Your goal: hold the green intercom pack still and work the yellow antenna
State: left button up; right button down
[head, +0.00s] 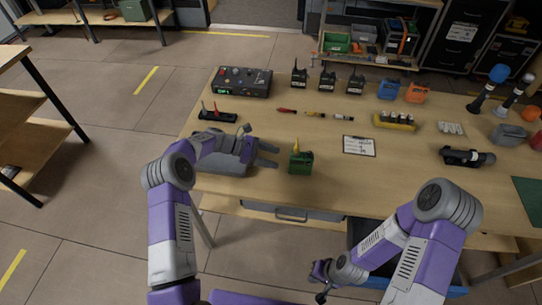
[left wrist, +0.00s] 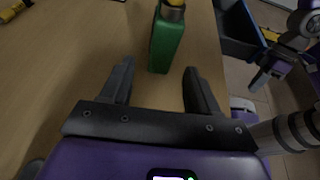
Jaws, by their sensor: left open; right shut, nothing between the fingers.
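The green intercom pack (head: 301,162) stands upright near the table's front edge in the head view, with the short yellow antenna (head: 296,146) on its top. My left gripper (head: 268,154) is open just left of the pack, its fingers pointing towards it. In the left wrist view the green pack (left wrist: 166,45) lies just beyond the open fingertips of my left gripper (left wrist: 158,75), apart from them; the antenna is mostly out of that frame. My right gripper (head: 322,282) is low in front of the table, shut and empty, away from the pack.
A clipboard (head: 359,145) lies right of the pack. Screwdrivers (head: 315,114), several black radios (head: 327,80), a battery charger (head: 395,121) and a black torch-like device (head: 467,157) stand or lie further off. A blue bin (left wrist: 243,38) is below the table edge. The wood around the pack is clear.

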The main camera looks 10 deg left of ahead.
aim_at(297, 164)
pick_arm(q)
jog(key=shift+s+d, duration=0.15)
jog(key=shift+d, duration=0.25)
jog(key=shift+b+x, duration=0.95)
jog(key=shift+x, duration=3.55)
jog(key=shift+f, duration=0.1)
jog(key=shift+c, duration=0.2)
